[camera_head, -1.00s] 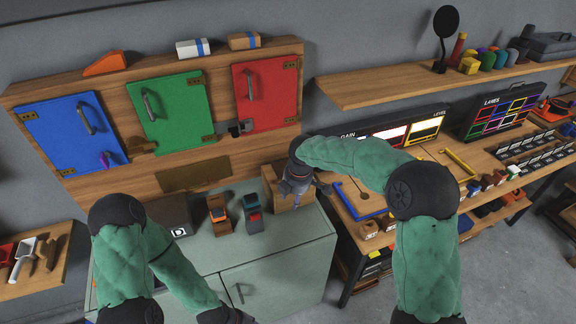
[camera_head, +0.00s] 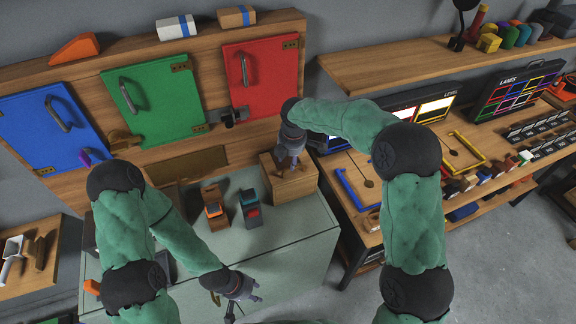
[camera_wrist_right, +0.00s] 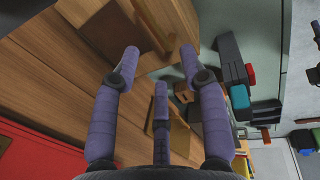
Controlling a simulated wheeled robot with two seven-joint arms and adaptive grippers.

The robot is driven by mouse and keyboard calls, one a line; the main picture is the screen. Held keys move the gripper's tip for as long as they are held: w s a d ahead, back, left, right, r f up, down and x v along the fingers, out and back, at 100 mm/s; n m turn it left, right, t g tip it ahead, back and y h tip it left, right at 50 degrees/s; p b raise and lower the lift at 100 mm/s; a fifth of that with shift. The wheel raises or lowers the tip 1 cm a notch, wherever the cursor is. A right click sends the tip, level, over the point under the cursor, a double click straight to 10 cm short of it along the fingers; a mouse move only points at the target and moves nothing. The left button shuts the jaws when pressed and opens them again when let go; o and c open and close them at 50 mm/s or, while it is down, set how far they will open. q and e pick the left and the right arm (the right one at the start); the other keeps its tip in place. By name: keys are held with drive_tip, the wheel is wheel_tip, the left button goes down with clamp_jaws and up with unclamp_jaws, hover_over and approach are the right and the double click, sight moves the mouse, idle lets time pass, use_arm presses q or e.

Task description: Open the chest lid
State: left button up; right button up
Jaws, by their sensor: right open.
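The chest is a small wooden box (camera_head: 293,188) on the right end of the grey-green cabinet top (camera_head: 262,235). Its lid looks shut. My right gripper (camera_head: 289,166) points down at the top of the chest and hides part of it; I cannot tell whether it touches. In the right wrist view the fingers of my right gripper (camera_wrist_right: 155,68) are spread, with nothing between them and wooden surfaces beyond. My left gripper (camera_head: 252,294) hangs over the front of the cabinet, away from the chest. Its finger opening is too small to judge.
Two small devices, one with orange (camera_head: 214,209) and one teal and red (camera_head: 250,208), stand left of the chest. Behind is a wooden panel with blue (camera_head: 45,125), green (camera_head: 150,105) and red (camera_head: 262,75) doors. A workbench (camera_head: 350,205) stands to the right.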

sight(288, 165)
drive_tip(key=f, duration=0.2)
drive_tip(key=w+f, duration=0.1)
drive_tip(key=f, duration=0.2)
drive_tip(key=shift+a, duration=0.15)
clamp_jaws()
